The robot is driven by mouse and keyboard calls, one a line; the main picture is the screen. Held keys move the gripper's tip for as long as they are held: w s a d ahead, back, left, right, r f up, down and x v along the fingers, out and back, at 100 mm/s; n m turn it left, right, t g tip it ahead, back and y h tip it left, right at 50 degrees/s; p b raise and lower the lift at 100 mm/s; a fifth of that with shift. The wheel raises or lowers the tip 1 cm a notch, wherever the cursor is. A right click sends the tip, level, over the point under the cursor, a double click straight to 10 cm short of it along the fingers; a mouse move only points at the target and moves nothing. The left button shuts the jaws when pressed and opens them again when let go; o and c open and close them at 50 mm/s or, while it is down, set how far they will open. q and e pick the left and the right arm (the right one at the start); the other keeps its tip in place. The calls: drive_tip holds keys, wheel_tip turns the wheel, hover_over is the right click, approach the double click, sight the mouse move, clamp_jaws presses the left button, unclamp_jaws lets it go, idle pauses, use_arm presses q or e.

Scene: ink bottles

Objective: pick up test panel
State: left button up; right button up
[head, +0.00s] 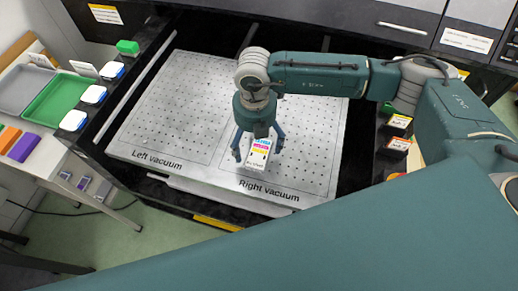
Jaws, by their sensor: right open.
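The test panel (253,166), a small white block with blue, magenta, yellow and dark marks on its face, is on the perforated white plate near the words "Right vacuum". My right gripper (258,150) points down from above over it. Its fingers are spread, one to the left and one to the right of the panel's upper part. Whether they touch the panel cannot be told. The gripper's body hides the panel's far end. My left gripper is not in view.
The perforated plate (185,100) is otherwise clear, with "Left vacuum" at its left. White bottles with blue parts (93,95) and a green block (128,47) line the left edge. A green tray (56,98) lies farther left. Labelled boxes (398,144) stand at the right.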

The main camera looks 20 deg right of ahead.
drive_tip(key=shift+f, duration=0.75)
drive_tip(key=c, duration=1.4)
drive_tip(key=shift+o, duration=0.2)
